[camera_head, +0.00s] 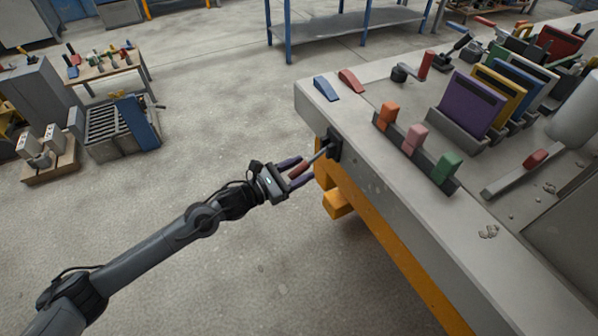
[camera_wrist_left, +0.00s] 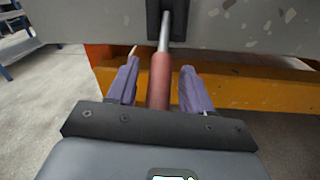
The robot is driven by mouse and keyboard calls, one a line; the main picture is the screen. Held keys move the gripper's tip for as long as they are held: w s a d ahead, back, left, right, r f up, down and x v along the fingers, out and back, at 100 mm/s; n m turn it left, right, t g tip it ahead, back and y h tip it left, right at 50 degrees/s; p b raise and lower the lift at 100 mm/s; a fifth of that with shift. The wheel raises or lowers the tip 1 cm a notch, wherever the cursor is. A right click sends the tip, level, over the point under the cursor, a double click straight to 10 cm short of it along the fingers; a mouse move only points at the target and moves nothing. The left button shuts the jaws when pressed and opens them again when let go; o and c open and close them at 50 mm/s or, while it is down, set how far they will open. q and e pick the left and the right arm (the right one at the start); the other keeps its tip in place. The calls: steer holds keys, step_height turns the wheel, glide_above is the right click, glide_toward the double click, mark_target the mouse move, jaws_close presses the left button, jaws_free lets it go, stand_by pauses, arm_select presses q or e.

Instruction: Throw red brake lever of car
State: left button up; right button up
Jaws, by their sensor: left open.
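The red brake lever (camera_head: 300,170) sticks out from a dark mount on the near left end of the grey car (camera_head: 380,190). It has a red grip on a thin metal rod. My left gripper (camera_head: 296,173) is open, with its purple fingers on either side of the red grip. In the left wrist view the red lever (camera_wrist_left: 160,80) runs between the two open fingers (camera_wrist_left: 158,90), with a gap visible on each side. The rod goes up into the dark mount (camera_wrist_left: 167,20). My right gripper is not in view.
An orange beam (camera_head: 400,255) runs under the car's edge, with an orange block (camera_head: 338,204) near the lever. On the car's top are a blue wedge (camera_head: 326,88), a red wedge (camera_head: 351,80), coloured blocks and upright panels (camera_head: 470,102). Open floor lies left of the car.

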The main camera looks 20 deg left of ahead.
arm_select(q)
jaws_close()
stand_by(0.3)
steer(key=shift+r, duration=0.1)
